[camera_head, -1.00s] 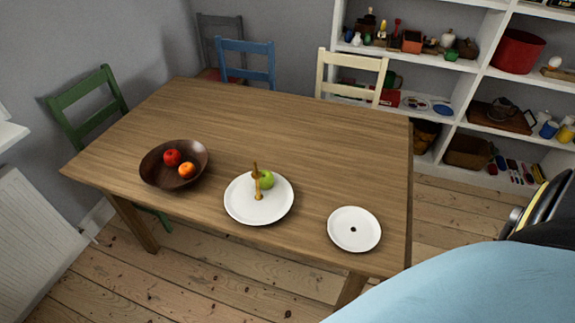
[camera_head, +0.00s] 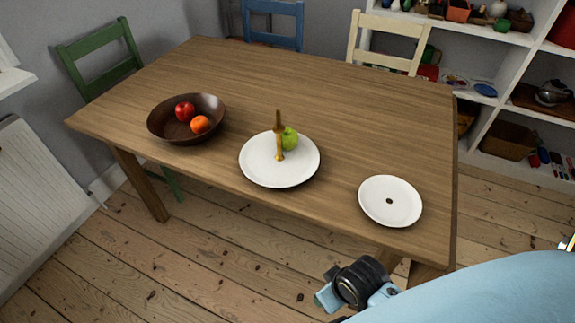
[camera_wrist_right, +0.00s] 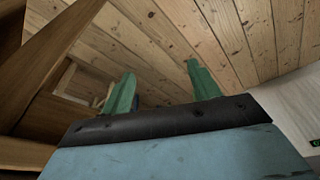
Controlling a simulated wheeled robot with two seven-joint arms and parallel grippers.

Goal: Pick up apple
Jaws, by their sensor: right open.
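A green apple (camera_head: 289,139) sits on a large white plate (camera_head: 262,174) near the table's front edge, partly behind an upright brass-coloured stick (camera_head: 279,140). A red apple (camera_head: 185,111) lies in a dark brown bowl (camera_head: 159,123) at the left of the table. My right gripper (camera_wrist_right: 161,70) shows two green fingers spread apart with nothing between them. In its wrist view there are floorboards and table timber beyond the fingers, and no apple. In the head view my right arm is at the lower right, in front of the table. My left gripper is not in view.
An orange fruit (camera_head: 200,124) lies beside the red apple. A smaller white plate (camera_head: 405,202) with a dark spot stands near the table's right corner. The rest of the wooden tabletop (camera_head: 330,85) is clear. Chairs stand behind and left; shelves stand at the back right.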

